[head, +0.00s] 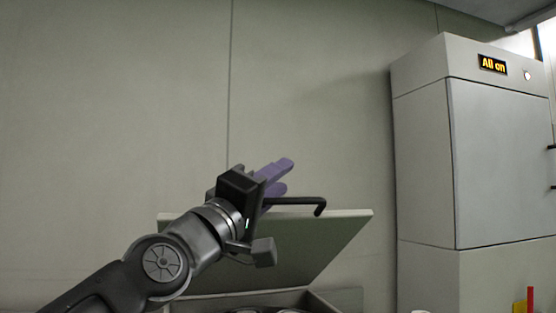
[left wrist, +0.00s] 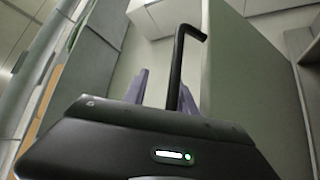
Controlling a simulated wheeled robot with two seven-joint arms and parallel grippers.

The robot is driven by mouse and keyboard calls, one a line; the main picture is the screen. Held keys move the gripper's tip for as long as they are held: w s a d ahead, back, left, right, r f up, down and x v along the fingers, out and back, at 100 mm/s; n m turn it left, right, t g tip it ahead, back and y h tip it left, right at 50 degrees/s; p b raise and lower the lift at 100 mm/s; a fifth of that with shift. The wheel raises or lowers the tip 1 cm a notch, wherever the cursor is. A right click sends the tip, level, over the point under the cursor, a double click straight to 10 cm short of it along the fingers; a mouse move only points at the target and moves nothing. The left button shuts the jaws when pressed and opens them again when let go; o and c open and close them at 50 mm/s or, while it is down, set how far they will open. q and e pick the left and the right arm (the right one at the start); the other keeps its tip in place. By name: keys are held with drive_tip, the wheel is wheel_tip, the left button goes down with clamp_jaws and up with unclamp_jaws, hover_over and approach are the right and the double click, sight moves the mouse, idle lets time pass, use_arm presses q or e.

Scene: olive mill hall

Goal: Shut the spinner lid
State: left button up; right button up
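The spinner lid (head: 330,236) is a flat grey panel. It stands raised and tilted over the open spinner box (head: 322,303), low in the head view. A black bent handle (head: 300,201) runs along the lid's upper edge. My left gripper (head: 280,177), with purple fingers, is at the handle's left part. In the left wrist view the fingers (left wrist: 163,92) stand apart, and the handle (left wrist: 177,65) rises between them, nearer the right finger. Whether a finger touches it I cannot tell. The lid (left wrist: 250,85) fills the right there. My right gripper is not in view.
Round shapes (head: 265,310) show inside the box at the bottom edge. A tall grey cabinet (head: 500,165) with a lit "All on" sign stands to the right. Small red and yellow items (head: 524,303) are at the lower right. A plain wall is behind.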

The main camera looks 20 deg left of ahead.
use_arm(q)
drive_tip(key=shift+w+a+r+y+p, duration=0.3)
drive_tip(key=shift+w+r+p, duration=0.15)
drive_tip(key=shift+s+f, duration=0.1)
drive_tip(key=a+b+v, duration=0.1)
drive_tip(key=b+v, duration=0.4)
drive_tip(key=v, duration=0.3)
drive_tip(key=shift+s+n, duration=0.3)
idle(0.4)
idle(0.4)
